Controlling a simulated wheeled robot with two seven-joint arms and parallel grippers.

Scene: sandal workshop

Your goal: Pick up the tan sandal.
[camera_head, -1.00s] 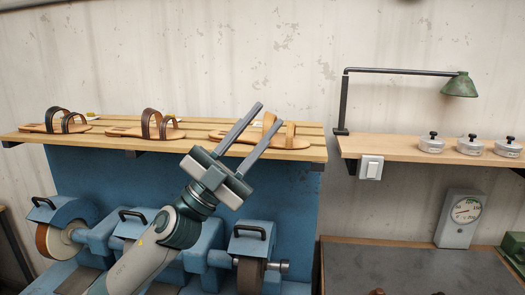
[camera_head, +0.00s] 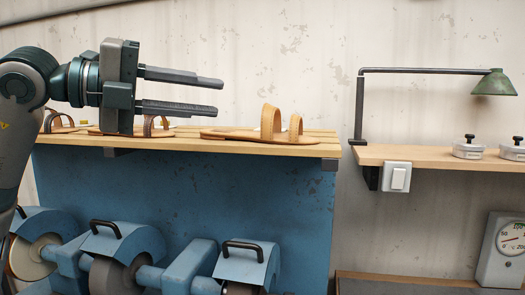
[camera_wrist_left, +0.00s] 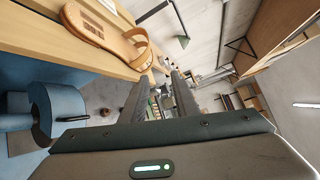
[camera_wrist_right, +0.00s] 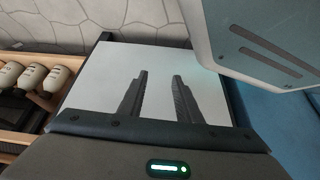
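The tan sandal (camera_head: 271,124), with two light tan straps, lies flat at the right part of the wooden shelf (camera_head: 315,149). It also shows at the top of the left wrist view (camera_wrist_left: 103,30). My left gripper (camera_head: 221,97) is open and empty, its fingers pointing right. In the head view it appears to the left of the straps and a little above the sole. Its fingers also show in the left wrist view (camera_wrist_left: 160,80), with nothing between them. My right gripper (camera_wrist_right: 160,76) is open and empty in its wrist view, over a pale flat surface; the head view does not show it.
Two darker-strapped sandals lie further left; my left gripper partly covers the nearer one (camera_head: 150,128). Blue grinding machines (camera_head: 245,265) stand below the shelf. A second shelf (camera_head: 430,157) at right holds a green lamp (camera_head: 494,83) and tins (camera_head: 468,149).

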